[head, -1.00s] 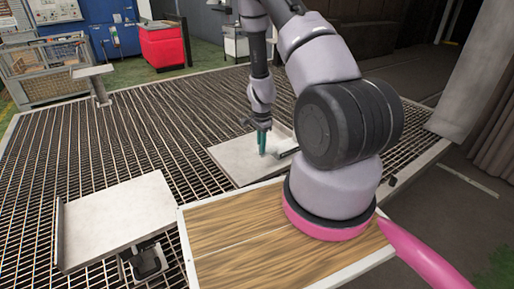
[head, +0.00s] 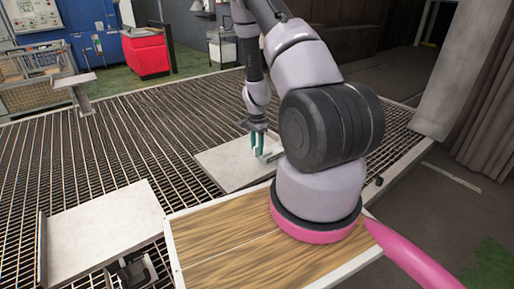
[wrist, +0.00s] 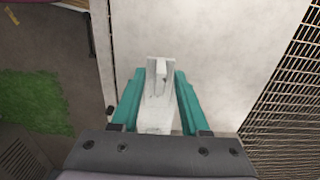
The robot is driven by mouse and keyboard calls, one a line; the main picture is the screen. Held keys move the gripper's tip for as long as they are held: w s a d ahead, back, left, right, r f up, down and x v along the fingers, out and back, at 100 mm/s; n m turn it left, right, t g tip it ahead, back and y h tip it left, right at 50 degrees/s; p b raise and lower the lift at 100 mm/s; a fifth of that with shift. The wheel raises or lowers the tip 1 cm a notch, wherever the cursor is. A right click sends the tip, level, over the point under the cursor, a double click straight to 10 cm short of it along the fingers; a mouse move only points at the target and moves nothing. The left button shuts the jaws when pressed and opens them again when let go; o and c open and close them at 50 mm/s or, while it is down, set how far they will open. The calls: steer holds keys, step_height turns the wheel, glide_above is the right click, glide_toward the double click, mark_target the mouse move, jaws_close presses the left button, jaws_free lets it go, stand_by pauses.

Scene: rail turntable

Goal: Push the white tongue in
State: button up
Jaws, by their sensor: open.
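The white tongue (wrist: 157,95) is a pale upright piece with a raised ridge, seen in the wrist view over a light grey plate (wrist: 225,60). My gripper (wrist: 158,74) is open, with one teal finger on each side of the tongue. Small gaps show between fingers and tongue, so I cannot tell whether either finger touches it. In the head view my gripper (head: 258,146) points down at the right part of the plate (head: 225,165). There the tongue is small and partly hidden by the fingers.
A slatted metal grating (head: 90,150) surrounds the plate. Another grey plate (head: 100,235) with a raised edge stands at the left front, beside a wood-topped panel (head: 225,250). A red cabinet (head: 146,55) stands at the back.

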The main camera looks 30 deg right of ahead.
mark_target(257, 146)
step_height(257, 146, up, 11)
steer(key=shift+f, duration=0.2)
stand_by(0.6)
step_height(257, 146, down, 11)
steer(key=shift+r, duration=0.1)
stand_by(0.4)
jaws_close()
stand_by(1.3)
